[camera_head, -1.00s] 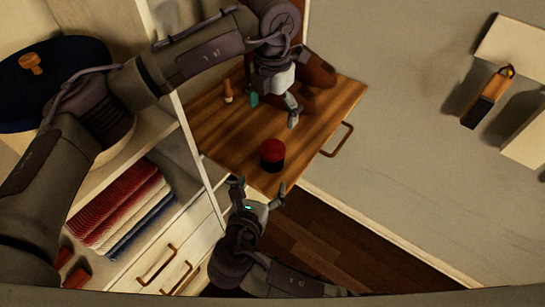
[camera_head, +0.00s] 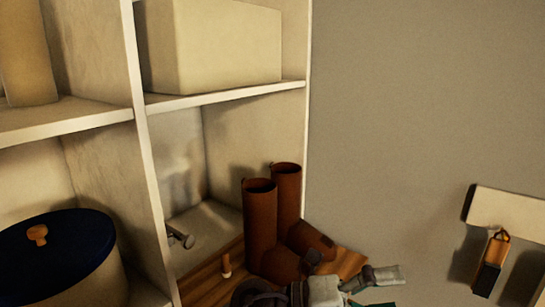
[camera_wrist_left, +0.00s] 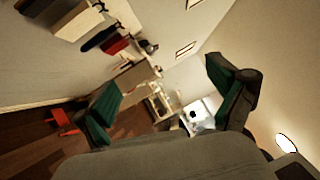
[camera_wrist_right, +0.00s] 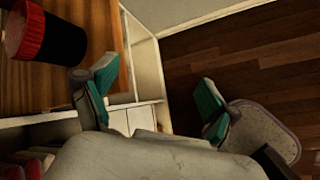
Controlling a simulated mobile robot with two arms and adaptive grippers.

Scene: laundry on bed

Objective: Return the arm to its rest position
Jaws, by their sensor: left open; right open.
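My left gripper (camera_head: 380,290) shows at the bottom edge of the head view, pointing right in front of the brown boots (camera_head: 262,222). Most of the left arm is below the frame. In the left wrist view the left gripper's fingers (camera_wrist_left: 160,78) are apart with nothing between them, and they face out across the room. My right gripper is outside the head view. In the right wrist view its fingers (camera_wrist_right: 155,80) are apart and empty, beside the wooden surface (camera_wrist_right: 98,40) and above the dark floor.
A black jar with a red lid (camera_wrist_right: 45,40) stands on the wooden surface, left of the right fingers. A dark-lidded round box (camera_head: 60,255) sits on the white shelving (camera_head: 150,170). The grey wall between is bare.

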